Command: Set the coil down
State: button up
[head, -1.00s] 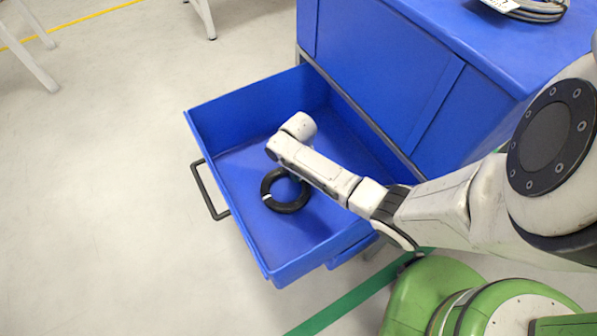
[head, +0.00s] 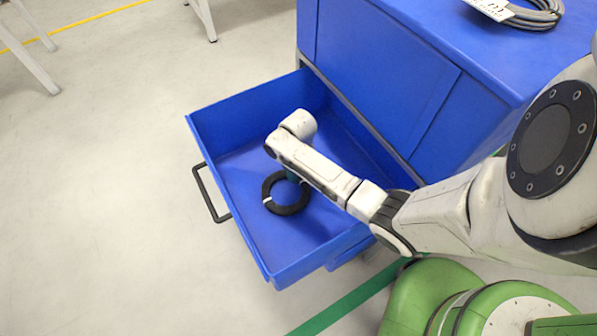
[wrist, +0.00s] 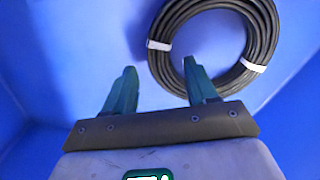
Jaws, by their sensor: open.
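A black coil (head: 289,208) with white ties lies flat on the floor of the open blue drawer (head: 253,228). It also shows in the wrist view (wrist: 264,38), beyond my fingertips. My gripper (wrist: 160,78) is open, with its two green fingers apart and nothing held between them. The right finger overlaps the coil's ring in the wrist view, and I cannot tell whether it touches. In the head view my arm hides most of the gripper, above the coil's upper right side.
The drawer sticks out of a blue cabinet (head: 390,70) and has a black handle (head: 205,193) at its left. A grey coil of cable (head: 535,14) with a white label lies on the cabinet top. The drawer around the black coil is empty.

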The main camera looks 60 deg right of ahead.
notch_tip(320, 180, up, 9)
jog(key=p, duration=0.3)
jog(key=w+a+r+n+t+y, duration=0.1)
jog(key=a+r, duration=0.1)
jog(key=a, duration=0.7)
jog(key=a+r+t, duration=0.1)
jog(key=a+r, duration=0.1)
jog(key=a, duration=0.6)
jog(key=s+r, duration=0.2)
jog(key=s, duration=0.5)
jog(key=s+a+r+n+g+h, duration=0.1)
jog(key=s+r, duration=0.1)
jog(key=s, duration=0.4)
jog(key=shift+s+a+r, duration=0.25)
jog(key=shift+s+r, duration=0.1)
jog(key=shift+s, duration=0.05)
